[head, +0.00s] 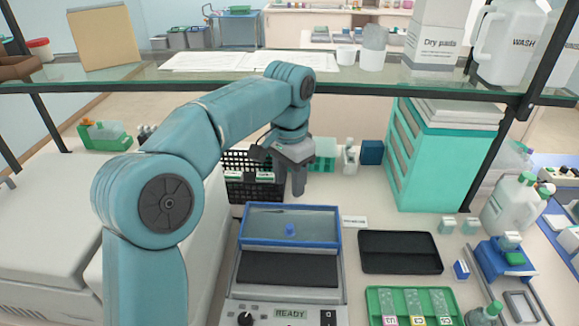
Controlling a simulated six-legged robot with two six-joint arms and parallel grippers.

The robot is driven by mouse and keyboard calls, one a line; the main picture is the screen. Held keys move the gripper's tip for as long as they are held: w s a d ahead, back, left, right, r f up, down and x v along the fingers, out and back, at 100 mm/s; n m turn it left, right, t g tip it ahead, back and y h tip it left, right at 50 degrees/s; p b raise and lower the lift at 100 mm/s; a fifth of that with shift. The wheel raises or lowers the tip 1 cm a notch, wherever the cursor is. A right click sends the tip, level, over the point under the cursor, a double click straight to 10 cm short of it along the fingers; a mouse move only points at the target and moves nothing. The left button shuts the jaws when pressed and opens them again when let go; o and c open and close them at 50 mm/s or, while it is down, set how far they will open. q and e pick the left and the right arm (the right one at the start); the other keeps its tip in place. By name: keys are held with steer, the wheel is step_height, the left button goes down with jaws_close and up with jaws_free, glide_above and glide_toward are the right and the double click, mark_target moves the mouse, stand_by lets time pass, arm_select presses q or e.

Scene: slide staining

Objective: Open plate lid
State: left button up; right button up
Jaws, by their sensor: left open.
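The plate is a grey heating unit (283,294) with a black surface, a dial and a display reading READY, at the bottom centre of the head view. Its lid (335,228) is a clear panel in a blue frame with a small blue knob (290,230). The lid is over the rear part of the plate, and a black strip shows in front of it. My left gripper (289,187) is open, pointing down, behind and above the lid. It appears apart from the knob and empty. My right gripper is not in view.
A black basket (252,190) stands behind the lid on the left. A black tray (400,252) and a green slide tray (412,306) lie to the right. A teal drawer cabinet (440,160) stands at the back right. A glass shelf (130,75) crosses above the bench.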

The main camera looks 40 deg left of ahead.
arm_select(q)
step_height(320, 180, up, 3)
steer(key=shift+f, duration=0.2)
stand_by(0.5)
